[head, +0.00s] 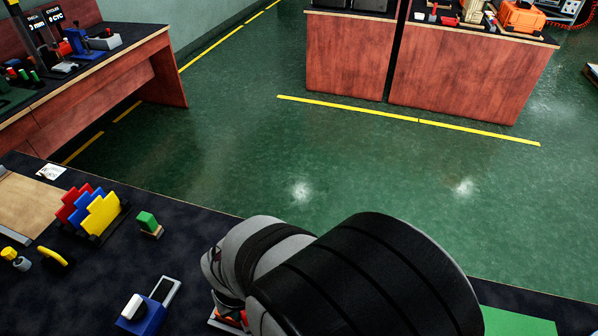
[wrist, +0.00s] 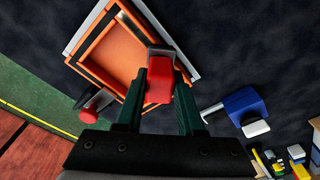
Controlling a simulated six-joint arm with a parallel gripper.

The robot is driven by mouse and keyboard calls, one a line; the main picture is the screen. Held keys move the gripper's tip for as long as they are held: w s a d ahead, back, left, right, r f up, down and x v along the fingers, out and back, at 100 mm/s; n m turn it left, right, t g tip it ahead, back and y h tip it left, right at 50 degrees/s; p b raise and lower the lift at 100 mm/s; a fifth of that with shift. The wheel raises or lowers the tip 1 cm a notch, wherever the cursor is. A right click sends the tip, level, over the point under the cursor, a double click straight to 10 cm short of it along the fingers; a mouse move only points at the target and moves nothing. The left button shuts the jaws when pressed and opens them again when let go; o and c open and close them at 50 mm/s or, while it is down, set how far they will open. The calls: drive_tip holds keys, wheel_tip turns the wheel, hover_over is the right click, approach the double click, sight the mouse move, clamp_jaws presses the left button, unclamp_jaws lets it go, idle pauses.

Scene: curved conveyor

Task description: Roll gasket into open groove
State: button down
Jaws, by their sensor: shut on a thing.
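My gripper (wrist: 160,76) has its dark green fingers closed on a red tool (wrist: 159,88) with a grey end (wrist: 162,53). The tool is over the lower right side of an orange rectangular frame (wrist: 88,42) in the wrist view. A dark line runs around the frame, inside its outer rim; I cannot tell whether it is gasket or bare groove. The frame sits on a pale grey base. I cannot tell whether the tool touches the frame. In the head view my arm hides the gripper and most of the frame.
A blue block with a white top (head: 140,312) is left of my arm; it also shows in the wrist view (wrist: 244,106). A red knob-like thing (wrist: 90,112) is beside the frame. A rack of coloured plates (head: 92,211) and a green block (head: 148,222) stand farther left.

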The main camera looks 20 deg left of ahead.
drive_tip(key=shift+a, duration=3.05)
drive_tip(key=shift+a+r, duration=0.2)
wheel_tip(320, 180, up, 8)
drive_tip(key=shift+f, duration=0.2)
drive_tip(key=shift+d, duration=0.1)
drive_tip(key=w+d+r+m, duration=0.35)
drive_tip(key=w+d, duration=0.35)
drive_tip(key=d, duration=0.5)
drive_tip(key=w+d+r+m, duration=0.3)
drive_tip(key=w+d+r, duration=0.2)
drive_tip(key=w+d, duration=0.45)
drive_tip(key=s+d+r+m, duration=0.1)
drive_tip(key=d, duration=0.5)
drive_tip(key=s+d+r+m+h, duration=0.1)
drive_tip(key=d+r, duration=0.1)
drive_tip(key=d, duration=0.4)
drive_tip(key=shift+d+r, duration=0.3)
drive_tip(key=shift+d, duration=0.1)
